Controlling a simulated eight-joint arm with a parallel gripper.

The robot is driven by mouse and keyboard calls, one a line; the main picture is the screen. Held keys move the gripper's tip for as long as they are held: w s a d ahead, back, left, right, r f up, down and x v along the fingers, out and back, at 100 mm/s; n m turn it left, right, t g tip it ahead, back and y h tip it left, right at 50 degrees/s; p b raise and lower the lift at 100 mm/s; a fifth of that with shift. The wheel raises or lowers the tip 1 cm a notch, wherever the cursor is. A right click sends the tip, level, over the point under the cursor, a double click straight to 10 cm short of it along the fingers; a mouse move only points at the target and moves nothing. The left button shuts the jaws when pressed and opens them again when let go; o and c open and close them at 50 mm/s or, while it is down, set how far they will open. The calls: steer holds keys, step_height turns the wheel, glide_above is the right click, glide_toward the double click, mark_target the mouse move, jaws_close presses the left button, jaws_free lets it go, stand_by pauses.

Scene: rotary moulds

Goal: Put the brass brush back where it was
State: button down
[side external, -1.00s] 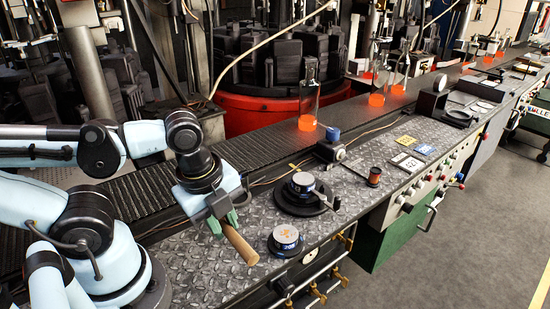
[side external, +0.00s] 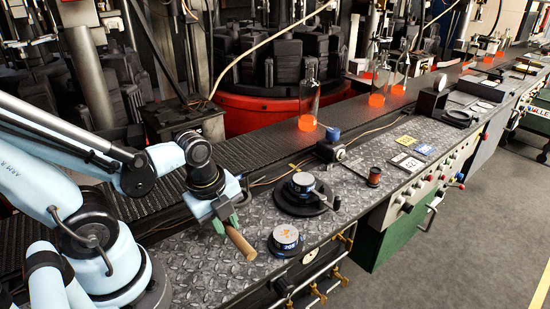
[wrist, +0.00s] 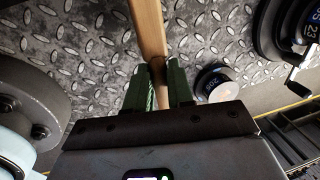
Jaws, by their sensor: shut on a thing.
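My gripper (side external: 226,220) has green fingers and is shut on the brass brush. The brush's wooden handle (side external: 241,244) sticks out below the fingers, slanting down to the right over the diamond-plate bench top (side external: 190,258). In the wrist view, the handle (wrist: 150,35) runs up from between the green fingers (wrist: 158,88) and out of the top edge. The brush's bristles are hidden from both views. I cannot tell whether the handle's lower end touches the plate.
A small round gauge (side external: 286,237) stands just right of the handle. A larger dial with a crank (side external: 303,184) is behind it, with a copper-coloured spool (side external: 374,177) farther right. The conveyor (side external: 160,193) runs behind, carrying glowing bottles (side external: 307,123). The plate's front left is clear.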

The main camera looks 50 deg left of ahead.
steer(key=shift+f, duration=0.7)
steer(key=shift+f, duration=0.15)
steer(key=c, duration=1)
jaws_free()
steer(key=shift+s+r, duration=1.1)
steer(key=shift+r, duration=4.9)
steer(key=w+d+n+t, duration=0.1)
steer(key=w+n+t, duration=0.4)
steer(key=n, duration=1.2)
steer(key=shift+w+n, duration=0.4)
steer(key=shift+w, duration=1.85)
steer(key=shift+d, duration=0.1)
